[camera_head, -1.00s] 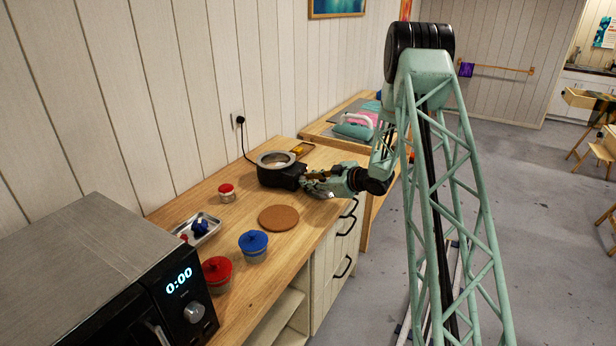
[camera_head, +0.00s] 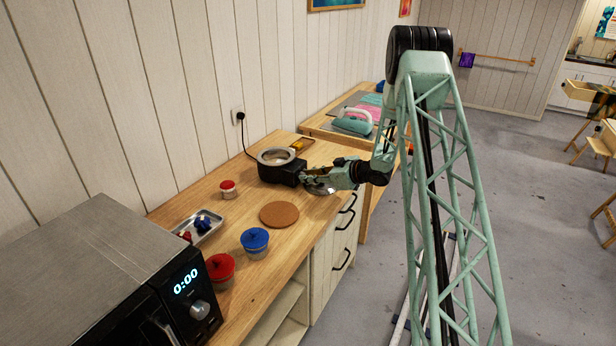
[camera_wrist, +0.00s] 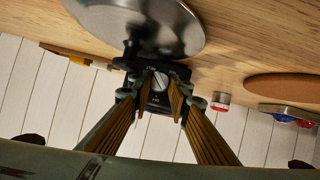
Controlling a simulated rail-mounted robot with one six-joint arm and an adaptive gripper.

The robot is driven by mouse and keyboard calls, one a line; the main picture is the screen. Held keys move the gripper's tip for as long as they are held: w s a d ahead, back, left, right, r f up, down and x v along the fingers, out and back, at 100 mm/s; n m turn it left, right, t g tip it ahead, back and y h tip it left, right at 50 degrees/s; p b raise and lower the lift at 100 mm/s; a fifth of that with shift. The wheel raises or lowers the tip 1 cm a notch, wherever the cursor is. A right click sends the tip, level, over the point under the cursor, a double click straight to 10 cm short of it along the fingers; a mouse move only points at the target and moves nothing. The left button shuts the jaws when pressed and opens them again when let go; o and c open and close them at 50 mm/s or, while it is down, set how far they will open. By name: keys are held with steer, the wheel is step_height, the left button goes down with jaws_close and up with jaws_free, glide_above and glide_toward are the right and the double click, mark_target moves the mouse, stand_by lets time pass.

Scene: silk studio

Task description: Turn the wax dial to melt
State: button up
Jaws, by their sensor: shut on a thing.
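The black wax heater (camera_head: 283,172) with its steel pot stands at the far part of the wooden counter. In the wrist view its dark front (camera_wrist: 172,72) carries the small pale dial (camera_wrist: 159,81), with a slot line and small lettering that I cannot read surely. My gripper (camera_head: 306,179) reaches the heater's front from the right. In the wrist view my gripper (camera_wrist: 160,92) has its two fingers on either side of the dial, shut on it. The exact contact is partly hidden by the fingers.
A cork mat (camera_head: 279,214), red-lidded jar (camera_head: 228,189), blue-lidded pot (camera_head: 255,241), red-lidded pot (camera_head: 220,270) and metal tray (camera_head: 204,236) stand nearer. A microwave (camera_head: 100,265) fills the near left.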

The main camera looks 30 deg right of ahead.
steer(key=o, duration=0.9)
steer(key=shift+c, duration=0.2)
steer(key=shift+s, duration=0.1)
steer(key=v, duration=1.1)
steer(key=shift+s+d+r, duration=0.15)
steer(key=shift+s, duration=0.2)
